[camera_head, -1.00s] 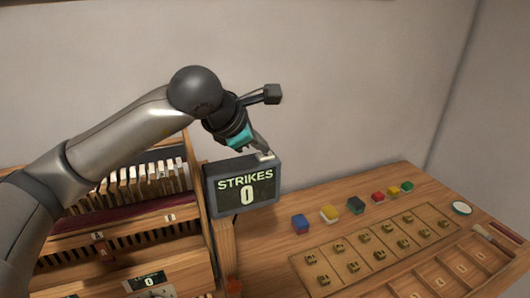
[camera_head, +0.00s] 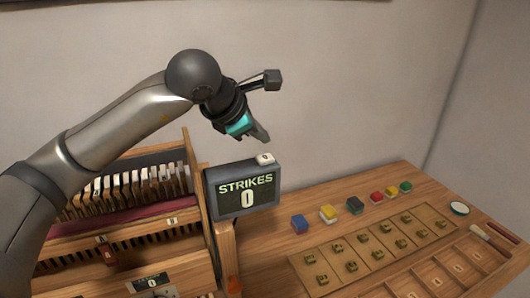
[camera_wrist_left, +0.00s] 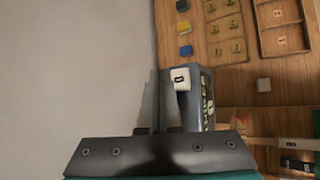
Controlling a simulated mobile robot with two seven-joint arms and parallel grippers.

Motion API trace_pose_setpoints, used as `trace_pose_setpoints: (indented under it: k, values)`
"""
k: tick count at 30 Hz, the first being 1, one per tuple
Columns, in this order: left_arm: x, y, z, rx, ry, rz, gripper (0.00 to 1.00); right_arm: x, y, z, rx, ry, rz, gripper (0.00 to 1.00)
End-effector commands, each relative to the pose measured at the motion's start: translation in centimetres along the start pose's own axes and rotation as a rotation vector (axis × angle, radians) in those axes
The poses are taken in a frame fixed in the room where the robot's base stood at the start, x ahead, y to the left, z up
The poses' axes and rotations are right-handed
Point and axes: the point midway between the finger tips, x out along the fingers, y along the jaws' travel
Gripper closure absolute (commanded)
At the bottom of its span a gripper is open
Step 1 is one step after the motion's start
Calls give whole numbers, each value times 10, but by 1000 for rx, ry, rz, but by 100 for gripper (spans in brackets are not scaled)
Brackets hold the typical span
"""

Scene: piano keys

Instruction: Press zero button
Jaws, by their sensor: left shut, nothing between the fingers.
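The zero button (camera_head: 265,158) is a small white block marked 0 on top of the dark strikes display (camera_head: 242,190). The display reads "STRIKES 0". My left gripper (camera_head: 263,137) is shut and empty, a little above the button and apart from it. In the left wrist view the zero button (camera_wrist_left: 181,79) sits on the display's top (camera_wrist_left: 192,108), just past the fingers (camera_wrist_left: 157,105). My right gripper is in neither view.
A wooden piano-like cabinet (camera_head: 110,225) with several keys stands at the left. Coloured blocks (camera_head: 328,213) and a wooden board (camera_head: 375,247) with small brass pieces lie on the table at the right.

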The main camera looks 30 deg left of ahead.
Motion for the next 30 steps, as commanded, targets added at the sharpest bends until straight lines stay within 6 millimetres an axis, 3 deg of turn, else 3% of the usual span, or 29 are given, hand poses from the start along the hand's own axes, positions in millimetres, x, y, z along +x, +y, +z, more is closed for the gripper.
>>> trace_pose_setpoints:
  k: [9, 30]
  values:
    - [-22, 16, 16, 0, 0, 1, 100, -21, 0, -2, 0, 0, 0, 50]
    - [-21, 16, 15, 0, 1, 0, 100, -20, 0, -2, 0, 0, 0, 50]
